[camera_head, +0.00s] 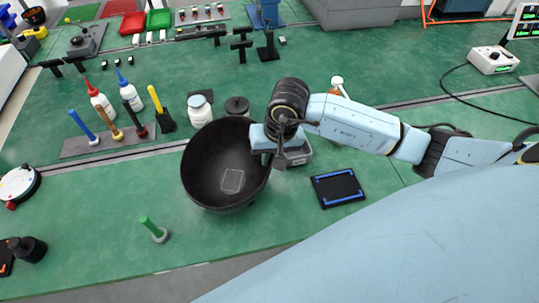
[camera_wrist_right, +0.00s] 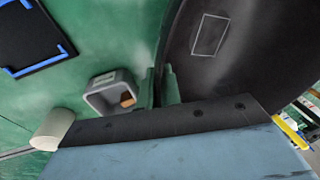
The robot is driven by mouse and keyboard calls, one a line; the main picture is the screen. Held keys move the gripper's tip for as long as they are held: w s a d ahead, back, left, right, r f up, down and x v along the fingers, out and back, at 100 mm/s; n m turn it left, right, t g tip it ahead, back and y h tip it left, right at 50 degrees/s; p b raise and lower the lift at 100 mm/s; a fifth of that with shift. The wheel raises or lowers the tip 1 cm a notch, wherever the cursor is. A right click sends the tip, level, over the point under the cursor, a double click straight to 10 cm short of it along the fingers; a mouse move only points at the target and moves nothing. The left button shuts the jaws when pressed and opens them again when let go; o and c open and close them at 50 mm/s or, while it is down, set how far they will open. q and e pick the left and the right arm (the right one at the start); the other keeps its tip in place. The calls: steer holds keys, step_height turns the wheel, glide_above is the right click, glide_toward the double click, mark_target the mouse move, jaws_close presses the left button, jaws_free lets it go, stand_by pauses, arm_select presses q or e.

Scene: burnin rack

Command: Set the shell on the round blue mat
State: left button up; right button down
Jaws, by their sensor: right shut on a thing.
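The shell looks to be the large dark bowl (camera_head: 215,183), with a pale rectangle outlined on its inner wall. Its open side faces up towards the head camera. My right gripper (camera_head: 267,147) is shut on the bowl's right rim. In the right wrist view its fingers (camera_wrist_right: 160,86) pinch the rim, and the bowl's inner wall (camera_wrist_right: 245,60) fills the upper right. I cannot tell whether the bowl touches the bench. No round blue mat shows; the bowl hides the bench below it. My left gripper is out of view.
A black square pad with blue edges (camera_head: 338,188) lies right of the bowl. A grey open box (camera_head: 298,155) stands by the gripper. A white-lidded jar (camera_head: 199,110) and a tool rack (camera_head: 105,142) stand behind.

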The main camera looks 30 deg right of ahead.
steer(key=shift+f, duration=0.2)
steer(key=c, duration=1.6)
jaws_free()
steer(key=shift+r, duration=0.15)
steer(key=shift+r, duration=0.3)
step_height(320, 180, up, 11)
steer(key=s+d, duration=0.1)
steer(key=shift+s+d+r, duration=0.2)
steer(key=shift+s+d, duration=0.05)
steer(key=shift+s, duration=0.15)
